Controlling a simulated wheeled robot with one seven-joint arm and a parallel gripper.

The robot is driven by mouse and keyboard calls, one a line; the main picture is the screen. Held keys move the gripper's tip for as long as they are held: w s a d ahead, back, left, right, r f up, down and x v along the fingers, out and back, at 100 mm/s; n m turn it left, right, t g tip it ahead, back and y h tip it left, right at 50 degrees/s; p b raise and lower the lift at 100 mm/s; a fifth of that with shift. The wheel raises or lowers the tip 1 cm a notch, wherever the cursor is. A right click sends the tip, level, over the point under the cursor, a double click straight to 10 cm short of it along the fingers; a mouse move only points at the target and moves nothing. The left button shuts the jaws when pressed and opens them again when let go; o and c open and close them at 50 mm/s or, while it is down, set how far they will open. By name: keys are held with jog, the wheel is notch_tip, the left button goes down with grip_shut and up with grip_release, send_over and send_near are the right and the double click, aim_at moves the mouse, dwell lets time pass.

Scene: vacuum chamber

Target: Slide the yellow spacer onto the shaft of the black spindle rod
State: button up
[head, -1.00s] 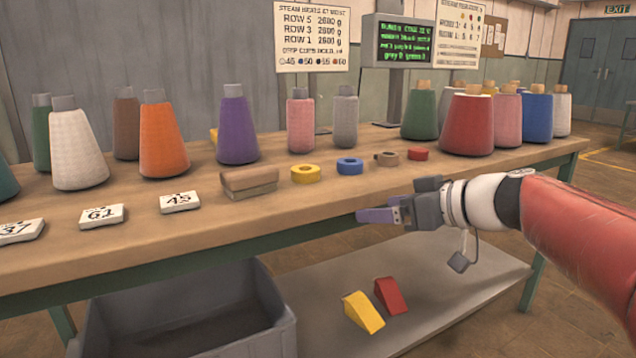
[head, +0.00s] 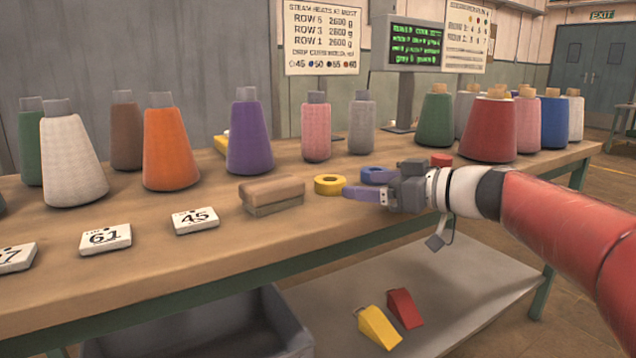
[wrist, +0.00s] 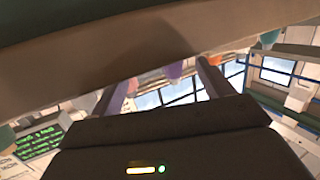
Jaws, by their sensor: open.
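The yellow spacer (head: 330,185) is a flat ring lying on the wooden bench top, near the front middle. My gripper (head: 350,193) is just right of it in the head view, with purple fingers pointing left. The fingertips look close to the ring, but I cannot tell whether they touch it. In the wrist view my gripper (wrist: 160,78) has its two fingers spread apart with nothing between them. I cannot make out a black spindle rod in either view.
A blue ring (head: 376,175) is partly hidden behind my gripper, and a red piece (head: 441,160) lies further right. A brown block (head: 272,194) sits left of the spacer. Several yarn cones, such as the purple one (head: 250,140), stand behind. Number cards (head: 196,220) lie at front left.

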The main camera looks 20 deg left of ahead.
aim_at(343, 182)
jog(key=p+x, duration=0.1)
jog(key=x, duration=0.6)
jog(key=shift+s+a, duration=0.15)
jog(key=c, duration=1.1)
jog(key=shift+o, duration=0.2)
jog(key=shift+r, duration=0.1)
